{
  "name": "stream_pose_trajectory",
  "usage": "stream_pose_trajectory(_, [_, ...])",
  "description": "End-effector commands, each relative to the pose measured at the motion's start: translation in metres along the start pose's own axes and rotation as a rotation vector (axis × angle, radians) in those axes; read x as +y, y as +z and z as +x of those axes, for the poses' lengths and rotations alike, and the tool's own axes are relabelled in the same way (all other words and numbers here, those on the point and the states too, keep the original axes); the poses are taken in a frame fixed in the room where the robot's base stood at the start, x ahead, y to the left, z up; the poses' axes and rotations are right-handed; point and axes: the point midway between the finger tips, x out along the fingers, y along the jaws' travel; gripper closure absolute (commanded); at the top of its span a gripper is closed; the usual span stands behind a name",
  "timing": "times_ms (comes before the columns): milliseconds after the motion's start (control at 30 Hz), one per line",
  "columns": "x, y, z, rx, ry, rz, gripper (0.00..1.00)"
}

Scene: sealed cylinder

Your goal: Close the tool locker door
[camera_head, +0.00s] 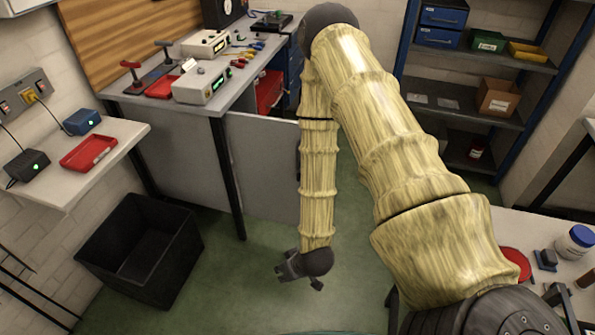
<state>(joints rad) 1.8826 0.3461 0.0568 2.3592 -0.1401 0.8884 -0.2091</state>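A light grey panel (258,165), which looks like the tool locker door, stands upright beside a dark bench leg. It juts out from under the workbench and looks open. Red contents (268,92) and blue parts show above and behind it. A dark handle-like strip is at its right edge, partly covered by my arm. My gripper (300,278) hangs low over the green floor, below and just right of the panel's lower right corner. Its dark fingers look spread apart with nothing between them. It appears clear of the panel.
The workbench (150,107) carries instruments and cables. A black bin (140,250) stands on the floor at left, below a wall shelf (60,185). Blue-framed shelving (470,60) is at back right. A white table (550,235) with a jar (576,243) is at right. Floor around my gripper is free.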

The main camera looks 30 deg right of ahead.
Motion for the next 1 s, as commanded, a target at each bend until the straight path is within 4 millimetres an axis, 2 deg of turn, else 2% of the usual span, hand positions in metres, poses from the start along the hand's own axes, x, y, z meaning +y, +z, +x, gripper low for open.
stream_pose_trajectory(33, [0.008,-0.013,0.021,0.058,-0.005,0.005,0.80])
stream_pose_trajectory(100, [0.017,-0.035,0.034,0.134,-0.009,0.003,0.80])
stream_pose_trajectory(267, [0.040,-0.087,0.056,0.312,-0.007,-0.004,0.80])
stream_pose_trajectory(400, [0.066,-0.129,0.067,0.466,0.014,-0.006,0.80])
stream_pose_trajectory(567, [0.102,-0.172,0.072,0.642,0.056,-0.005,0.80])
stream_pose_trajectory(700, [0.138,-0.204,0.070,0.792,0.110,0.001,0.80])
stream_pose_trajectory(900, [0.191,-0.237,0.059,0.982,0.206,0.016,0.80])
stream_pose_trajectory(1000, [0.211,-0.246,0.051,1.049,0.248,0.023,0.80])
